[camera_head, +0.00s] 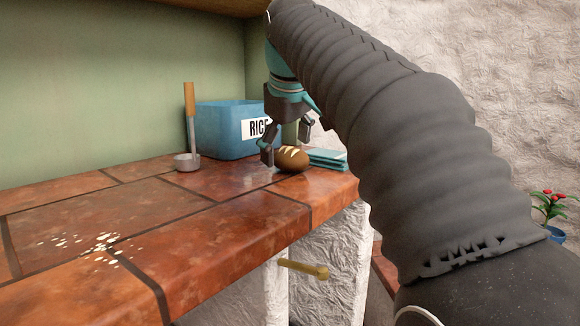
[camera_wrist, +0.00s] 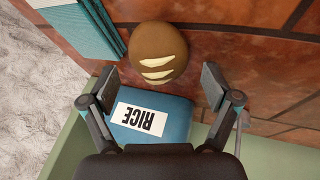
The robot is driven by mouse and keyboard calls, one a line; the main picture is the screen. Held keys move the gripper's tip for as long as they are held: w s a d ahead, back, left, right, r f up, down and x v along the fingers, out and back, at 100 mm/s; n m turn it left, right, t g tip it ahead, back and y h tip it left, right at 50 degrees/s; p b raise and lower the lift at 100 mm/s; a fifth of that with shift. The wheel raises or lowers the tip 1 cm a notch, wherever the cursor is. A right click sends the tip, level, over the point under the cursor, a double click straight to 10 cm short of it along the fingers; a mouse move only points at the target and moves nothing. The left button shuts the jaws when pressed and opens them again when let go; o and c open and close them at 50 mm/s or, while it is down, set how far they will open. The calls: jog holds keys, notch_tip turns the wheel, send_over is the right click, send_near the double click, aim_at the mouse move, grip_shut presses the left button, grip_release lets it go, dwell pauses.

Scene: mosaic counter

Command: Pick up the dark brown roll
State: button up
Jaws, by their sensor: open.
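The dark brown roll (camera_head: 292,158) lies on the tiled counter near its right end, with pale slashes on its top. In the wrist view the roll (camera_wrist: 158,53) sits ahead of the fingertips, roughly centred between them. My gripper (camera_head: 287,143) is open and empty, just above and beside the roll. In the wrist view my gripper's (camera_wrist: 158,82) two fingers stand apart, one on each side, and neither visibly touches the roll.
A blue RICE box (camera_head: 222,128) stands behind the roll. Pale crumbs (camera_head: 95,242) lie on the front counter, which is otherwise clear.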

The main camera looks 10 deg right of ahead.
jog(key=shift+x, duration=0.9)
jog(key=c, duration=1.2)
jog(key=shift+r, duration=0.1)
jog(key=shift+c, duration=0.2)
